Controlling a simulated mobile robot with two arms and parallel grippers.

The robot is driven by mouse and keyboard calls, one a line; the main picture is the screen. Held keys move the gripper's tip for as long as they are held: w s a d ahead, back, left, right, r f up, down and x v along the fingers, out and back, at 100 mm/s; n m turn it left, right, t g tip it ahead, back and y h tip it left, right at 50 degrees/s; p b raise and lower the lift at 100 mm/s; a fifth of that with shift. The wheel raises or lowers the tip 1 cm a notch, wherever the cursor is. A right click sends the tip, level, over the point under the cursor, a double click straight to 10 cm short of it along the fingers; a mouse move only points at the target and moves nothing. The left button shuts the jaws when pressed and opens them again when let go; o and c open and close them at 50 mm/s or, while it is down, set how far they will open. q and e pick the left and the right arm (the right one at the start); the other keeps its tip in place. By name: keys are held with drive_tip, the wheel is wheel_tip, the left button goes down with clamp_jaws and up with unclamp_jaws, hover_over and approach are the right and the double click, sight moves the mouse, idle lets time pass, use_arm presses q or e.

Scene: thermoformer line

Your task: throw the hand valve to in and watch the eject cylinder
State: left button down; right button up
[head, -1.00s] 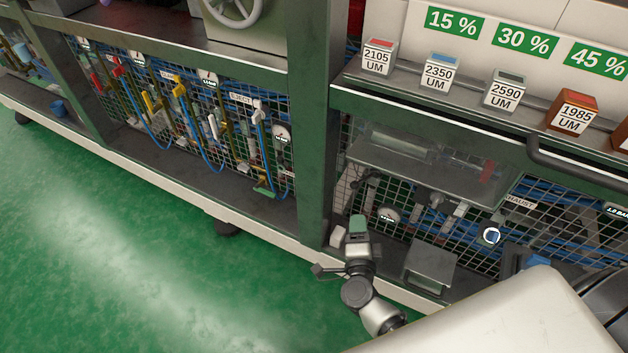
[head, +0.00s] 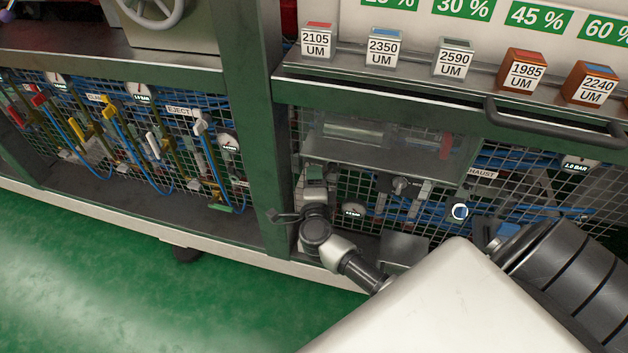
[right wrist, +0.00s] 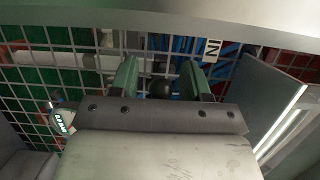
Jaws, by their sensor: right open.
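My right gripper (head: 313,175) reaches in under a grey shelf at the front of the wire mesh. In the right wrist view its two green fingers (right wrist: 160,80) are apart. A dark round knob (right wrist: 160,88), which looks like the hand valve's, shows between the fingers; I cannot tell whether they touch it. An IN label (right wrist: 213,50) is just right of the fingers. A clear tube with a red part (head: 445,146), perhaps the eject cylinder, lies behind the shelf. In the head view the valve knob is hidden. My left gripper is not in view.
An EJECT label (head: 179,111) marks a neighbouring panel.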

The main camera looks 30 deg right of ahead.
drive_tip(key=shift+w+d, duration=0.15)
drive_tip(key=shift+w, duration=0.1)
clamp_jaws()
